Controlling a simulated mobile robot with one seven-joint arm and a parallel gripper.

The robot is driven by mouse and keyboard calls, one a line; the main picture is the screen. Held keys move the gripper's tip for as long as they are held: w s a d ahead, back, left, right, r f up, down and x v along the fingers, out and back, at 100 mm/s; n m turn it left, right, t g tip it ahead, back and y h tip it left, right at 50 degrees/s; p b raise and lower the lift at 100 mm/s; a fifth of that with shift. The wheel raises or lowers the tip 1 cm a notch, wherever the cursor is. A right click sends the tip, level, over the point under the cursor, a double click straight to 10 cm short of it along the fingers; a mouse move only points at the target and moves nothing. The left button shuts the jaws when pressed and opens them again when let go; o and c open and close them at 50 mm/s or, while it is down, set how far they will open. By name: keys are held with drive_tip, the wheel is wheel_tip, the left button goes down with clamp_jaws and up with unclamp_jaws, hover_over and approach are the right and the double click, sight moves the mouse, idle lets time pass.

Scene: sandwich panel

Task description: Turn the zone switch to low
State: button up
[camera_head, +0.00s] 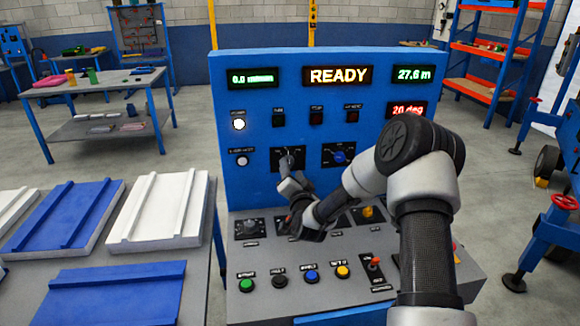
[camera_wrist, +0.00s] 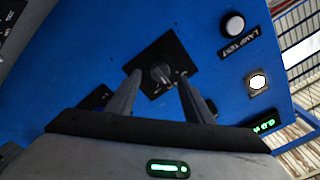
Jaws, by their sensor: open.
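A dark rotary switch on a square black plate is set in the upright blue panel, and in the wrist view its knob (camera_wrist: 161,73) is between my fingertips. Its label is too small to read, so I cannot tell its setting or confirm it is the zone switch. My gripper (camera_head: 290,169) reaches up to this switch plate (camera_head: 276,158) in the head view and partly hides it. In the wrist view my gripper (camera_wrist: 160,82) is open, one finger on each side of the knob. I cannot tell whether the fingers touch it.
A second rotary switch with a blue knob (camera_head: 339,157) is just to the right. The white lamp-test button (camera_head: 242,160) is to the left. Coloured push buttons, such as a green one (camera_head: 247,285), line the sloping desk below. My forearm crosses the panel's right side.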

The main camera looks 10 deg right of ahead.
sight(290, 165)
drive_tip(key=shift+w, duration=1.8)
drive_tip(key=c, duration=1)
drive_tip(key=shift+c, duration=0.2)
